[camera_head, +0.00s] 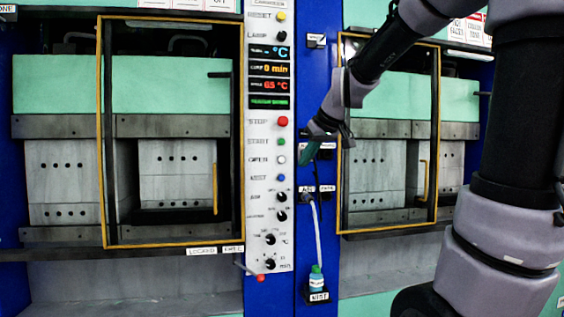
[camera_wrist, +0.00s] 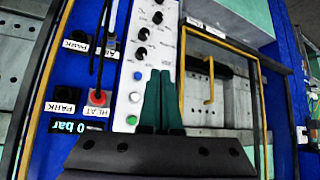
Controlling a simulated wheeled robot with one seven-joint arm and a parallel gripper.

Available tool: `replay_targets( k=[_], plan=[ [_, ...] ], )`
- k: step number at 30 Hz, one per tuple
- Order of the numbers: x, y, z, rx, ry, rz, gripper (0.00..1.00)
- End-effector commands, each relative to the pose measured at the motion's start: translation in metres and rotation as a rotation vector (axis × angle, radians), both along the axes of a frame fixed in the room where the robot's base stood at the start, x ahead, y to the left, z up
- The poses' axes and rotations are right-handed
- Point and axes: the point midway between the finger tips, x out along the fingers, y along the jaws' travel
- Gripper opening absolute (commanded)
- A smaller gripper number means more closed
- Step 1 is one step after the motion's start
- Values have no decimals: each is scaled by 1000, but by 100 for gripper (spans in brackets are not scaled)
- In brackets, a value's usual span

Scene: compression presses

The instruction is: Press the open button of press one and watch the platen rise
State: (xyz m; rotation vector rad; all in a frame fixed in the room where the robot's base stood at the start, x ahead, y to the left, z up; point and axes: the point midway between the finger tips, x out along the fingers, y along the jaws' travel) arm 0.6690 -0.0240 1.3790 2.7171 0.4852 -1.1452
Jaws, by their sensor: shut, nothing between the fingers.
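Press one stands at the left in the head view, with a green upper block (camera_head: 170,85), a grey platen (camera_head: 170,127) and pale mould blocks (camera_head: 175,170) below. I see no clear gap between platen and blocks. Its white panel carries the white open button (camera_head: 281,160), which also shows in the wrist view (camera_wrist: 135,97). My gripper (camera_head: 304,155) is right of this button in the head view. In the wrist view its green fingers (camera_wrist: 160,73) are together and empty, pointing at the panel beside the buttons. They do not cover the open button.
The red stop (camera_head: 283,121), green start (camera_head: 281,141) and blue mist (camera_head: 281,177) buttons are close by. A yellow-framed guard (camera_head: 101,150) fronts press one. A bottle (camera_head: 316,278) with a hose stands on the blue column. A second press (camera_head: 380,170) is at the right.

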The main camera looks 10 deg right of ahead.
Motion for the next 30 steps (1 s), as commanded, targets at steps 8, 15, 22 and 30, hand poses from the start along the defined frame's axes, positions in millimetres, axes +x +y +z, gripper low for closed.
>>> replay_targets(
  k=[8,15,22,30],
  plan=[
    [78,18,-6,-162,-101,180,0],
    [94,21,-7,-199,-125,216,0],
    [93,21,-7,-198,-124,215,0],
    [109,21,-7,-197,-123,214,0]
  ],
)
